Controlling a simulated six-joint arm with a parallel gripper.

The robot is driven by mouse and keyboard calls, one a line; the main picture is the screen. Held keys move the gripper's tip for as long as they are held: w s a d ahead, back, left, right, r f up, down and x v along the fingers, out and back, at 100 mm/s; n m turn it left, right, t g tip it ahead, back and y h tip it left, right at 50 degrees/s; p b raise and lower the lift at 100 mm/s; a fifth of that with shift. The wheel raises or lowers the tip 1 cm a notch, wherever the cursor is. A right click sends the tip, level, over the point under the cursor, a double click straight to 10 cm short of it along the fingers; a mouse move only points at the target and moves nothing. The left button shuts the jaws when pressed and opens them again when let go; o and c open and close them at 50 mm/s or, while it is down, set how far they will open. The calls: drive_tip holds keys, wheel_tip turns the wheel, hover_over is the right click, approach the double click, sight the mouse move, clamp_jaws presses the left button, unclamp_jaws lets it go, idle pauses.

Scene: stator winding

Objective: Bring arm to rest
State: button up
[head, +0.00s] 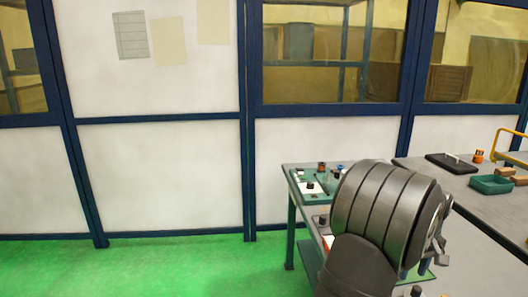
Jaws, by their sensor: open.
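My arm rises from the lower right, with a large dark ringed link (390,212) in front of the workbench. My gripper (434,262) shows only in part at the right end of this link, as small grey pieces over the bench. Its jaws stand open and I see nothing held between them. The link hides most of the gripper and much of the bench behind it.
A grey workbench (300,172) carries a green tray with small parts (309,187). A second bench (470,197) at the right holds a dark flat block (452,163), a green bin (491,184) and an orange item (478,156). Green floor (190,270) at the left is clear.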

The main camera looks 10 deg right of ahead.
drive_tip(key=w+a+f, duration=0.2)
drive_tip(key=w, duration=0.1)
drive_tip(key=w+a+f, duration=0.5)
drive_tip(key=w+f, duration=0.1)
drive_tip(key=shift+w+a+f, duration=0.2)
drive_tip(key=shift+w+a, duration=0.15)
drive_tip(key=shift+a, duration=0.05)
drive_tip(key=shift+f, duration=0.6)
drive_tip(key=shift+r, duration=0.1)
drive_tip(key=shift+r, duration=0.2)
drive_tip(key=shift+s+d+r, duration=0.1)
drive_tip(key=shift+s+r, duration=0.1)
drive_tip(key=shift+r, duration=0.35)
drive_tip(key=shift+s+d+r, duration=0.1)
drive_tip(key=shift+s+r, duration=0.1)
drive_tip(key=shift+r, duration=0.35)
drive_tip(key=s+d+r, duration=0.6)
drive_tip(key=s+d, duration=0.1)
drive_tip(key=s, duration=0.1)
drive_tip(key=shift+s+d+r, duration=0.3)
drive_tip(key=shift+s+r, duration=0.1)
